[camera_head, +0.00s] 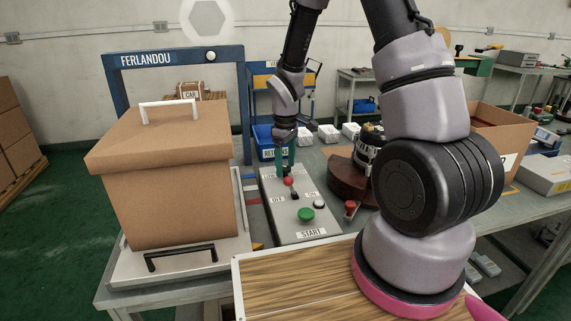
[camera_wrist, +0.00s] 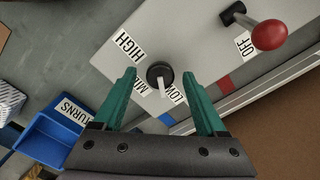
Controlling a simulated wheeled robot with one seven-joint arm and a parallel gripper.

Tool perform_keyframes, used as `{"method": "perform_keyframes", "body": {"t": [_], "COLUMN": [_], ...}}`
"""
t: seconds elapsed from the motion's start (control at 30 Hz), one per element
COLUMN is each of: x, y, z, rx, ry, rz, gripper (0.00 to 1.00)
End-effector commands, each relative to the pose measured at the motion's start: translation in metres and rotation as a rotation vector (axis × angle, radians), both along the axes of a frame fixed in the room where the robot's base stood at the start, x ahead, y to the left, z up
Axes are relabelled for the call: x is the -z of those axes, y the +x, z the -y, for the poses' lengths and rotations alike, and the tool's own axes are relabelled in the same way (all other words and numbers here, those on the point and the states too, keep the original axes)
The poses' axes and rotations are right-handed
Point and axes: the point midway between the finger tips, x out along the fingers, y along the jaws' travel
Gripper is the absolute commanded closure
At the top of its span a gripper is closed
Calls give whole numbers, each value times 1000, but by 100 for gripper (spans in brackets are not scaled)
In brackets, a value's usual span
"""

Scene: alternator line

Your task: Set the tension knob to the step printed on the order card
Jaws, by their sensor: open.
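The tension knob (camera_wrist: 160,78) is a dark round dial with a white pointer, on the grey control panel (camera_wrist: 190,40). In the wrist view the pointer aims downward, toward the gap between the partly hidden MID label (camera_wrist: 140,87) and the LOW label (camera_wrist: 174,96), nearer LOW. The HIGH label (camera_wrist: 129,46) lies to the upper left. My gripper (camera_wrist: 166,76) is open, with its green fingers on either side of the knob and apart from it. In the head view my gripper (camera_head: 285,163) is over the far end of the panel and hides the knob. I cannot make out an order card.
A lever with a red ball (camera_wrist: 269,35) stands beside the knob, near the OFF label. The green START button (camera_head: 306,214) is at the panel's near end. A large lidded carton (camera_head: 168,190) stands left. The blue returns bin (camera_head: 264,150) is behind the panel.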

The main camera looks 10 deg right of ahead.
Motion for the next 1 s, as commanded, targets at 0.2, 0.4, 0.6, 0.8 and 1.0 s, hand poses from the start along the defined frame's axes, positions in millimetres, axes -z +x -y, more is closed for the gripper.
{"method": "perform_keyframes", "body": {"t": [0.2,0.4,0.6,0.8,1.0], "x": [1,1,1,1,1], "y": [0,0,0,0,0], "z": [0,0,0,0,0], "rx": [0,0,2,42,152], "ry": [0,0,0,-1,0], "rz": [0,0,0,1,0], "gripper": [26,83,100,100,100]}}
